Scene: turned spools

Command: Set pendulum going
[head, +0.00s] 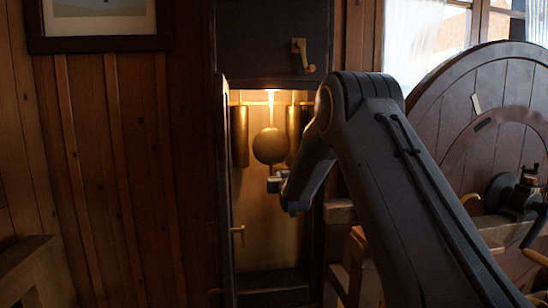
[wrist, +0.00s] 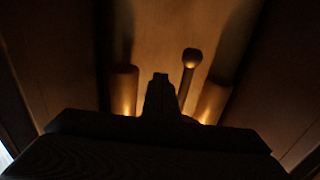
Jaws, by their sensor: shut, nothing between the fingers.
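The pendulum hangs inside a lit tall clock case; its round brass bob (head: 270,146) sits between two brass weights, on a thin rod. My gripper (head: 275,183) shows just below the bob in the head view, its fingers shut and empty, partly hidden by my wrist. In the wrist view the shut fingers (wrist: 160,80) point into the case, and the bob (wrist: 192,58) shows a little right of their tips. The two look apart there, but I cannot tell the depth between them.
Brass cylinder weights (head: 240,136) hang on both sides of the bob, close to it. The narrow case door (head: 228,190) stands open on the left, with a brass handle (head: 238,229). A big wooden wheel (head: 480,120) and a bench stand at right.

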